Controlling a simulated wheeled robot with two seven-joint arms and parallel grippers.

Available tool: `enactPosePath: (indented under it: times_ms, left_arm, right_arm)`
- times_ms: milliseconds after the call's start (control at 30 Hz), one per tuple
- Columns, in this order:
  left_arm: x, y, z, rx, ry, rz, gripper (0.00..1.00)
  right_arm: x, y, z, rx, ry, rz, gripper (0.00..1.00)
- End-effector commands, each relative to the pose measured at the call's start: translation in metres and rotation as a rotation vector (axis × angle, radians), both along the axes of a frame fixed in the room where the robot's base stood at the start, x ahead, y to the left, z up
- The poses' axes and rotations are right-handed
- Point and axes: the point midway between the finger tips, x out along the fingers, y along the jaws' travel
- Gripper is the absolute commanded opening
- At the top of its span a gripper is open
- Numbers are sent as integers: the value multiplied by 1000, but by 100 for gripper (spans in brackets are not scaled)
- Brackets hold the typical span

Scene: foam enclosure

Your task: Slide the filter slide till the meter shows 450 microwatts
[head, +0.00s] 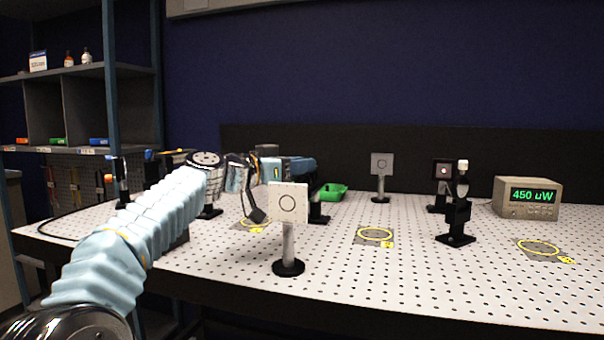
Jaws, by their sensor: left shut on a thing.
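The meter (528,198) stands at the right of the perforated table, and its green display reads 450 uW. My left arm comes in from the left, and my left gripper (257,196) is over the left part of the table, beside a blue and black device (293,168). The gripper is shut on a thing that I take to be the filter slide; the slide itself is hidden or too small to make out. My right gripper is not in view.
A white square card on a post (288,203) stands in front of my gripper.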

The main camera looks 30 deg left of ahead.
Motion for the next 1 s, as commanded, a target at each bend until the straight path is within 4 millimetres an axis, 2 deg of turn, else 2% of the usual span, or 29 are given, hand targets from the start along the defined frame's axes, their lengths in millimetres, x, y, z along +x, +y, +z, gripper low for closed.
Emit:
enactPosePath:
  times_ms: [233,267,367,400,633,767,867,1000]
  left_arm:
    - [0,0,1,-2,1,0,0]
    - [0,0,1,-2,1,0,29]
    - [0,0,1,-1,0,0,44]
    - [0,0,1,-1,0,0,46]
    - [0,0,0,-1,1,0,46]
    - [-8,3,-1,-1,1,1,46]
    - [-23,9,-2,-1,-1,3,46]
    - [-56,21,-3,0,-2,3,46]
  right_arm:
    - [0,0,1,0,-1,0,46]
    - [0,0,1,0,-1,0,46]
    - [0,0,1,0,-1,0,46]
    - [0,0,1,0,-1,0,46]
    - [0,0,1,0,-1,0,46]
    - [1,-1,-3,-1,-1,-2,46]
    - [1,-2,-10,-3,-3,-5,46]
    - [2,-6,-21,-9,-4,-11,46]
